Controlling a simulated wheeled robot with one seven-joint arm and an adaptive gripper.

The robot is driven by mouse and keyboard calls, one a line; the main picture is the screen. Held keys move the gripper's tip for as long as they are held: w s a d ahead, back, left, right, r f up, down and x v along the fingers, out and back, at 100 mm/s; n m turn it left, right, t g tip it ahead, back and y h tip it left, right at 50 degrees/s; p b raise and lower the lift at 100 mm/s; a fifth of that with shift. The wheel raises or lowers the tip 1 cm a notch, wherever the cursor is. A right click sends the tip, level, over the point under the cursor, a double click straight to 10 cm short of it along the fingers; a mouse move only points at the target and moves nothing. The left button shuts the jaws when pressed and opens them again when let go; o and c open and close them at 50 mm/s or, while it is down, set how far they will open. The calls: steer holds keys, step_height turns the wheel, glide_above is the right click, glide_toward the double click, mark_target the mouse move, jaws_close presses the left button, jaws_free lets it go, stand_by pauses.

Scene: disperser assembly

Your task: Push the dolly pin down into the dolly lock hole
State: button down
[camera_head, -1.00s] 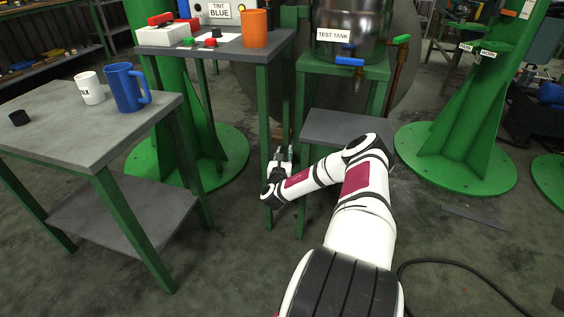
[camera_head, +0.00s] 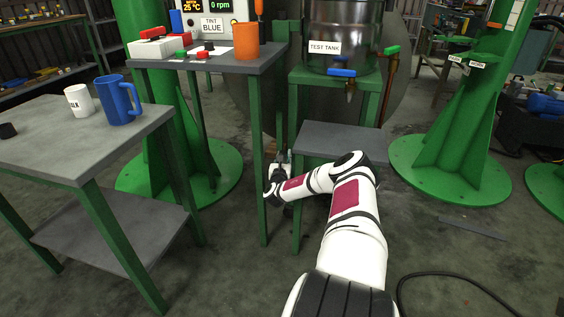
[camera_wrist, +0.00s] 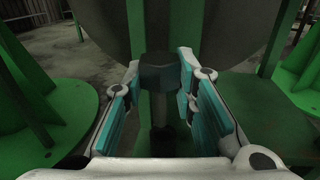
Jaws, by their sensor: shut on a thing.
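The dolly pin (camera_wrist: 160,74) is a dark pin with a wide faceted head, upright in the middle of the wrist view. My gripper (camera_wrist: 158,82) has its teal-padded fingers on both sides of it and is shut on it. Below the head, a thinner shaft runs down to a dark area near the base of the fingers. The lock hole cannot be made out. In the head view my gripper (camera_head: 283,157) is low between the green table legs, left of the grey shelf, and the pin is too small to tell.
The green-legged table (camera_head: 262,150) stands close on the left of my gripper. A grey low shelf (camera_head: 345,140) under the test tank (camera_head: 345,25) lies to its right. A large dark rounded surface (camera_wrist: 205,30) stands behind the pin. Green column bases stand on both sides.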

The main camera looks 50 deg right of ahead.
steer(key=shift+w+d+f+b, duration=0.15)
steer(key=shift+w+d+b, duration=0.1)
steer(key=shift+d, duration=0.3)
steer(key=shift+w+d+f+b, duration=0.15)
steer(key=shift+w+d+b, duration=0.1)
steer(key=shift+d, duration=0.3)
steer(key=shift+f, duration=0.1)
step_height(320, 180, down, 2)
steer(key=shift+f+b, duration=0.25)
steer(key=shift+b, duration=0.35)
steer(key=shift+p, duration=1.1)
stand_by(0.7)
steer(key=shift+f+b, duration=1.55)
steer(key=shift+f, duration=0.7)
steer(key=shift+r, duration=0.15)
steer(key=shift+r+p, duration=1.75)
steer(key=shift+p, duration=0.35)
